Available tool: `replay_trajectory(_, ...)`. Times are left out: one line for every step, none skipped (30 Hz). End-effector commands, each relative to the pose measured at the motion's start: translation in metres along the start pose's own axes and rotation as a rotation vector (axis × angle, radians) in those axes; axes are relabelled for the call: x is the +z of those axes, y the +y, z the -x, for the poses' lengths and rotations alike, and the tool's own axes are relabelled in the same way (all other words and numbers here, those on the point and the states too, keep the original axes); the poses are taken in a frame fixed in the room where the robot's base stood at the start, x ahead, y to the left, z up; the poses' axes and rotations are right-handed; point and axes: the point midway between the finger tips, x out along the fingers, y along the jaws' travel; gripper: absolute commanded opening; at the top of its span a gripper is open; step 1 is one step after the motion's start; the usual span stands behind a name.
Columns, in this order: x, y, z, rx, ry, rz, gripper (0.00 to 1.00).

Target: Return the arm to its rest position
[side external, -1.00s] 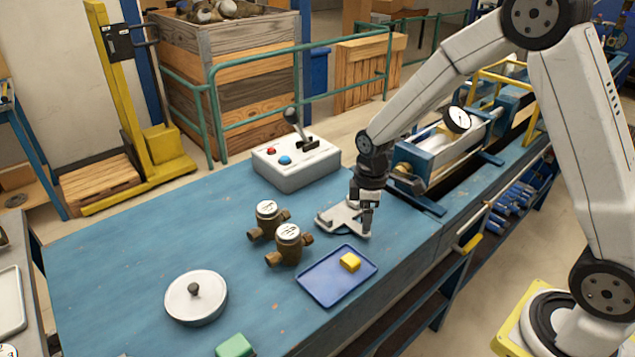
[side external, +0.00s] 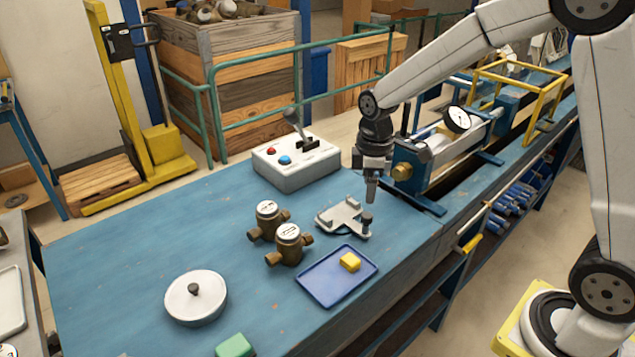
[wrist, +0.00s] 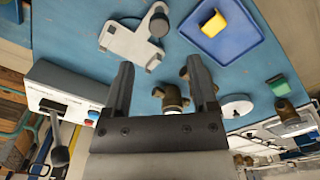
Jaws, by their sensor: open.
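My gripper (side external: 371,188) hangs above the blue bench, pointing down, just above and to the right of a grey metal bracket (side external: 340,215) with a dark knob. In the wrist view my gripper (wrist: 162,72) has its two fingers apart with nothing held between them. The bracket also shows in the wrist view (wrist: 128,42), beyond the fingertips and apart from them. My arm reaches in from the upper right in the side view.
Two brass meters (side external: 287,245) stand left of a blue tray (side external: 325,290) with a yellow block (side external: 350,262). A control box (side external: 297,165) with a lever is behind. A round lidded pot (side external: 196,297), a green block (side external: 234,346) and a gauge rig (side external: 457,122) are also around. The bench's left part is clear.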

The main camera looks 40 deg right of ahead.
Motion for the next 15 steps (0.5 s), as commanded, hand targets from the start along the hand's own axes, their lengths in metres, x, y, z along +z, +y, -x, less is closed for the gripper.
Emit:
replay_trajectory(-0.0001,0.0,0.0018,0.001,0.001,0.0,0.74)
replay_trajectory(-0.0001,0.0,0.0022,0.0,0.0,0.0,0.74)
replay_trajectory(0.0,0.0,0.0025,0.0,0.0,0.0,0.74)
replay_trajectory(0.0,0.0,0.0026,0.0,0.0,0.0,0.74)
replay_trajectory(0.0,0.0,0.0025,0.0,0.0,0.0,0.74)
replay_trajectory(0.0,0.0,0.0024,0.0,0.0,0.0,0.74)
replay_trajectory(0.0,-0.0001,0.0024,0.0,0.0,0.0,0.74)
replay_trajectory(0.0,-0.0001,0.0023,0.0,0.0,0.0,0.74)
replay_trajectory(0.0,-0.0001,0.0023,0.0,0.0,0.0,0.74)
replay_trajectory(0.0,-0.0001,0.0022,0.0,0.0,0.0,0.74)
replay_trajectory(0.0001,-0.0002,0.0022,0.0,0.0,-0.001,0.74)
replay_trajectory(0.0004,-0.0006,0.0021,0.001,0.001,-0.004,0.74)
replay_trajectory(0.0008,-0.0012,0.002,0.001,0.001,-0.007,0.74)
replay_trajectory(0.0014,-0.002,0.0018,0.002,0.002,-0.013,0.74)
replay_trajectory(0.0025,-0.0036,0.0014,0.005,0.004,-0.022,0.74)
